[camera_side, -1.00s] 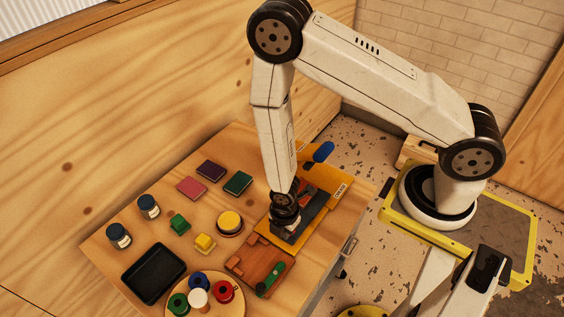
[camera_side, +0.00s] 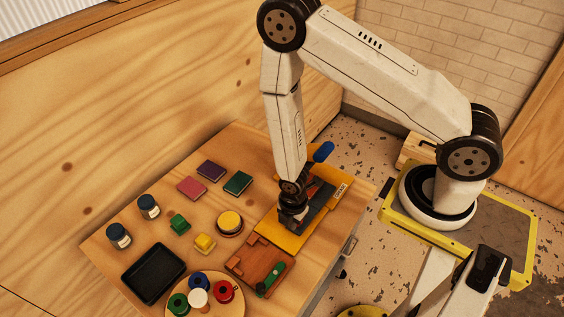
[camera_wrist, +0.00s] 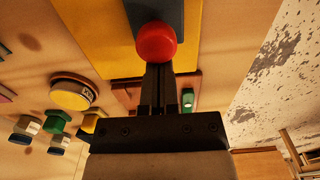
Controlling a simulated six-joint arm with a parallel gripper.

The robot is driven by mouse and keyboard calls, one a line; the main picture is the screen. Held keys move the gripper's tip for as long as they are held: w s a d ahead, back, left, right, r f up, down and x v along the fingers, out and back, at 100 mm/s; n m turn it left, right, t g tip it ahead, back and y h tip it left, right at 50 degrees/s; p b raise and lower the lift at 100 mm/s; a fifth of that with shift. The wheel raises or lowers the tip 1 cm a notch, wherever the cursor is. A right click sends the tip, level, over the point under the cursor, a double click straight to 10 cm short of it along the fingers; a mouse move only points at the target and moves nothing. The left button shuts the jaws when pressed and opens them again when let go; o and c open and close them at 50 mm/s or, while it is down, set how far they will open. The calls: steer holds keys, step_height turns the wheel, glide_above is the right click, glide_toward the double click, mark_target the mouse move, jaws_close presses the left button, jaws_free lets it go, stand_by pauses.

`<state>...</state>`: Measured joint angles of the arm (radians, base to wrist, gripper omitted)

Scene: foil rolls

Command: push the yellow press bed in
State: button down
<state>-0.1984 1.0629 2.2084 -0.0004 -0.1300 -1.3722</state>
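The yellow press (camera_side: 283,237) lies at the right side of the table, with a blue-ended lever (camera_side: 324,151) at its far end. Its dark grey bed (camera_side: 320,206) lies along the yellow base and also shows at the top of the wrist view (camera_wrist: 145,10). A red ball knob (camera_wrist: 155,42) sits at the bed's near end. My gripper (camera_side: 296,223) is low at that end. In the wrist view its fingers (camera_wrist: 158,72) are together, with their tips right behind the knob. Whether they touch it is hard to tell.
A brown wooden fixture with a green part (camera_side: 262,266) lies just in front of the press. A round yellow-topped pad (camera_side: 229,222), coloured blocks, ink pads, jars, a black tray (camera_side: 124,272) and a round board of spools (camera_side: 235,305) stand to the left.

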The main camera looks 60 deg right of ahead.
steer(key=shift+d, duration=2.65)
steer(key=shift+a, duration=0.25)
steer(key=shift+a, duration=0.75)
steer(key=shift+r, duration=4)
steer(key=shift+r, duration=0.1)
